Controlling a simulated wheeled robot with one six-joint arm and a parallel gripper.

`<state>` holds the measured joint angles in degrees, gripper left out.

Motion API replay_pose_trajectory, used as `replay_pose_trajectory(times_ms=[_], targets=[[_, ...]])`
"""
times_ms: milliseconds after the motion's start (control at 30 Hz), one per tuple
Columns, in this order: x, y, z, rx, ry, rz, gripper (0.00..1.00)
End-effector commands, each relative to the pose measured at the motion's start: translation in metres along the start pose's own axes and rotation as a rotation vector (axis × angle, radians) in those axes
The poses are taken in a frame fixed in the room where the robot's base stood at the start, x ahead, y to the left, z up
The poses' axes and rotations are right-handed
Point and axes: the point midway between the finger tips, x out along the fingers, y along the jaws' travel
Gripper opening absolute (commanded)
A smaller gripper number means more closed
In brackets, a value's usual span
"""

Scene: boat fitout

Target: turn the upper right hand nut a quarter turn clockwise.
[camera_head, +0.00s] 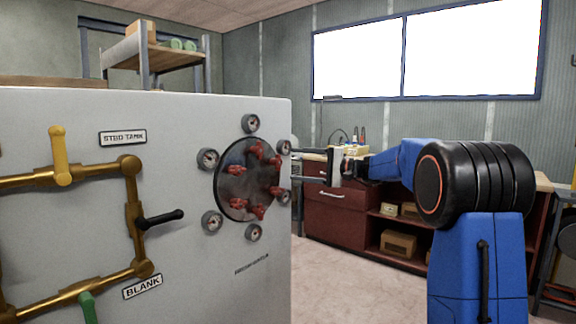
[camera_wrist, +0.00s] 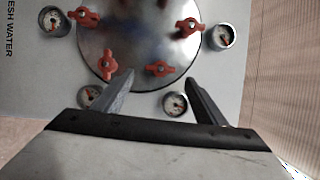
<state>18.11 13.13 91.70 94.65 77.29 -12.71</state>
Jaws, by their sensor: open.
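A round dark plate (camera_head: 233,185) on the grey panel carries several red wing nuts in a ring. The upper right nut (camera_head: 275,161) sits near the plate's right rim. It also shows in the wrist view (camera_wrist: 160,68), where the panel appears turned on its side, with its wings lying roughly level across that picture. My gripper (camera_head: 296,166) is open and empty, to the right of the plate and pointing at it. In the wrist view its fingertips (camera_wrist: 160,76) lie either side of this nut. The fingers look short of the nut, but the exact gap is unclear.
Gauges ring the plate; the upper right gauge (camera_wrist: 174,104) and lower right gauge (camera_wrist: 90,97) lie close to my fingers. Another red nut (camera_wrist: 108,64) is just beside the left finger. Brass pipes (camera_head: 90,175) with a black handle (camera_head: 160,219) stand out farther left.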

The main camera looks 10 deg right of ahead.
Motion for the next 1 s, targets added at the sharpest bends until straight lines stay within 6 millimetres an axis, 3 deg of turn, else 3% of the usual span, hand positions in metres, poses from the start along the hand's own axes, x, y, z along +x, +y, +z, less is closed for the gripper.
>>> replay_pose_trajectory(times_ms=[300,500,700,1000], targets=[[-0.066,0.000,-0.001,0.000,0.003,0.001,0.66],[-0.097,0.000,-0.001,0.000,0.001,0.000,0.66],[-0.112,0.001,0.000,0.001,0.000,0.001,0.66],[-0.115,0.001,0.000,0.001,-0.001,0.001,0.66]])
